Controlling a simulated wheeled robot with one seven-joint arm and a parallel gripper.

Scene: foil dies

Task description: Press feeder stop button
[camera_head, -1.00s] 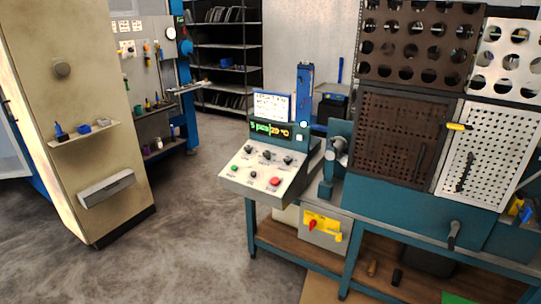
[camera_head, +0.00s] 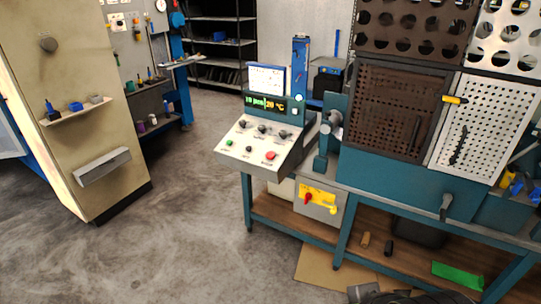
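The sloped grey control console (camera_head: 235,155) stands at the left end of the teal bench, centre of the head view. Its front row holds a small green button (camera_head: 230,142), a black button (camera_head: 249,149) and a larger red button (camera_head: 271,156) at the right. Three dark knobs (camera_head: 262,129) sit in a row behind them. The labels are too small to read. A lit green and orange display (camera_head: 265,103) is above the panel, with a white sheet (camera_head: 266,79) over it. No gripper fingers show. Nothing touches the console.
A red and yellow switch (camera_head: 317,198) is on a box under the bench. Perforated panels (camera_head: 397,112) rise to the right. A beige cabinet (camera_head: 70,125) stands left, with clear floor (camera_head: 185,220) between. A dark grey part, perhaps my arm, shows at the bottom edge.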

